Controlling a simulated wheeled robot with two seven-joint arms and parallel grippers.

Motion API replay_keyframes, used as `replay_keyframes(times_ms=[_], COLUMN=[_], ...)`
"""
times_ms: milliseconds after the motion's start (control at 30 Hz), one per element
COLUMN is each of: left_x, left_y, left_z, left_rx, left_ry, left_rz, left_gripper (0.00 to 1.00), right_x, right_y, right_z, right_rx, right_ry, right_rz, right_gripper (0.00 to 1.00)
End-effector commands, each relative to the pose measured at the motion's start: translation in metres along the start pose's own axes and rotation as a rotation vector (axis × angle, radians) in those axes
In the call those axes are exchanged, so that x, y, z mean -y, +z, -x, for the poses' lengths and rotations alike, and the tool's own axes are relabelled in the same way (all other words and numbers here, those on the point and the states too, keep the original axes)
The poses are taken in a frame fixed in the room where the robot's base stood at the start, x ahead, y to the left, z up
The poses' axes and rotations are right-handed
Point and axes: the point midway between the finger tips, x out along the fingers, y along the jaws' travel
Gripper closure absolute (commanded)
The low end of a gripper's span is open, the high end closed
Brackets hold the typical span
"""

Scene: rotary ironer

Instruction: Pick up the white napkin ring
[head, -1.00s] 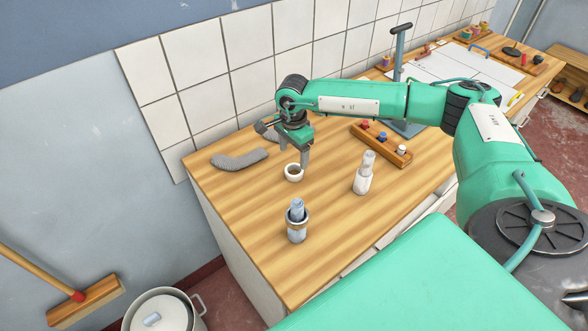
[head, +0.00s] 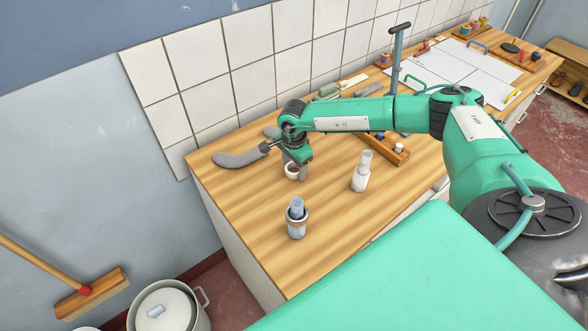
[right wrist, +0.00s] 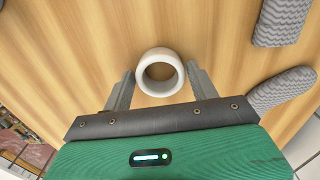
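The white napkin ring (head: 290,174) stands on the wooden counter with its opening up, partly hidden by my right gripper in the head view. It shows whole in the right wrist view (right wrist: 145,78). My right gripper (right wrist: 160,68) is open, with one finger on each side of the ring. A small gap shows between the ring and each finger, so it is not clamped. In the head view my right gripper (head: 293,166) is low over the counter. My left gripper is not in view.
A grey-blue rolled piece in a collar (head: 297,220) and a white one (head: 361,178) stand in front and to the right. Grey ribbed pieces (head: 238,159) lie by the tiled wall. The counter's front left is clear.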

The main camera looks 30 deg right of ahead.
Motion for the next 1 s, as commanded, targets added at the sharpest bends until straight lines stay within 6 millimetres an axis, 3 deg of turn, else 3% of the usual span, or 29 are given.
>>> replay_keyframes(times_ms=[33,167,467,633,767,1000], left_x=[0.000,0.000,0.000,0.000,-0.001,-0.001], left_y=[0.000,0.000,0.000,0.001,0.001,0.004], left_z=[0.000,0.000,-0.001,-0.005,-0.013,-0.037], left_rx=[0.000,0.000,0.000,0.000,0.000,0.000], left_ry=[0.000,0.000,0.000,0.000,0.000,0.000], left_rz=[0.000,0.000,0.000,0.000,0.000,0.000], left_gripper=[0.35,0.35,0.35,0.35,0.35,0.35], right_x=[0.000,0.000,0.000,0.001,0.001,0.002], right_y=[0.000,0.000,0.000,0.000,0.000,0.000], right_z=[0.000,0.000,0.002,0.012,0.031,0.096], right_rx=[0.000,0.000,0.000,0.002,0.001,0.001], right_ry=[0.000,0.000,-0.001,-0.002,-0.004,-0.008], right_rz=[0.000,0.000,-0.001,-0.001,0.000,0.000], right_gripper=[0.51,0.75,0.75,0.75,0.75,0.75])
